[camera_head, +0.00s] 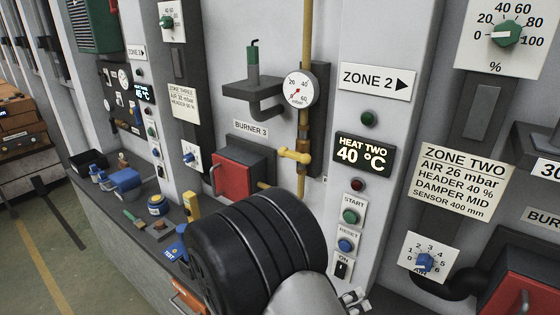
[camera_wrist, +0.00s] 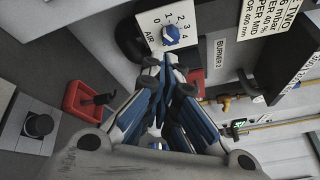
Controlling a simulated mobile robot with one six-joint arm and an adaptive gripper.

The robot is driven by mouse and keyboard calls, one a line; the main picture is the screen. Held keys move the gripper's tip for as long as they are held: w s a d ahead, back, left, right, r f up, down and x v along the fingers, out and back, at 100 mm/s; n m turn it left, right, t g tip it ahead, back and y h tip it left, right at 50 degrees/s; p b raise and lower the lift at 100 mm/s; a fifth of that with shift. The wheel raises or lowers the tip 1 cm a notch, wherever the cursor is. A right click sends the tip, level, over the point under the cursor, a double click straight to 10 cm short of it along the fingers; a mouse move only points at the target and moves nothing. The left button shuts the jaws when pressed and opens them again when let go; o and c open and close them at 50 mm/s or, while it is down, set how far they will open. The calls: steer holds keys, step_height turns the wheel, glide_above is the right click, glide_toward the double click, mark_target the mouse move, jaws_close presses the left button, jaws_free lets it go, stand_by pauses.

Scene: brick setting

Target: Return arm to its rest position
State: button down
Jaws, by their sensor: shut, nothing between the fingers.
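My gripper (camera_wrist: 168,80) shows in the wrist view with its blue and grey fingers drawn together, shut and empty. Its tips point toward a white AIR dial plate with a blue knob (camera_wrist: 170,35); I cannot tell the exact gap. In the head view a large black ribbed cylinder and a grey link of my own arm (camera_head: 258,250) fill the lower middle, in front of the panel. My gripper is not visible in the head view.
The wall panel carries a ZONE 2 sign (camera_head: 376,81), a HEAT TWO display (camera_head: 364,153), a pressure gauge (camera_head: 299,87) and a red burner box (camera_head: 232,178). A yellow pipe (camera_head: 306,30) runs vertically. A ledge at left holds a blue vise (camera_head: 124,183). Open floor (camera_head: 50,245) lies left.

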steer(key=s+d+r+m+g+y+b, duration=0.1)
steer(key=s+d+r+m+g+y, duration=0.15)
steer(key=s+m+g, duration=0.5)
steer(key=s+d+r+m+g+y+b, duration=0.1)
steer(key=s+d+m+g+y, duration=0.25)
steer(key=m, duration=0.75)
steer(key=s+a+r+m+t+y, duration=0.2)
steer(key=a+m+t+y, duration=0.1)
steer(key=m, duration=0.5)
steer(key=s+a+r+m+t+y+b, duration=0.1)
steer(key=a+m+t+y, duration=0.3)
steer(key=m, duration=0.5)
steer(key=shift+s+a+r+t+y, duration=0.35)
steer(key=shift+s+r+y, duration=0.45)
steer(key=shift+y, duration=0.3)
steer(key=shift+a, duration=0.1)
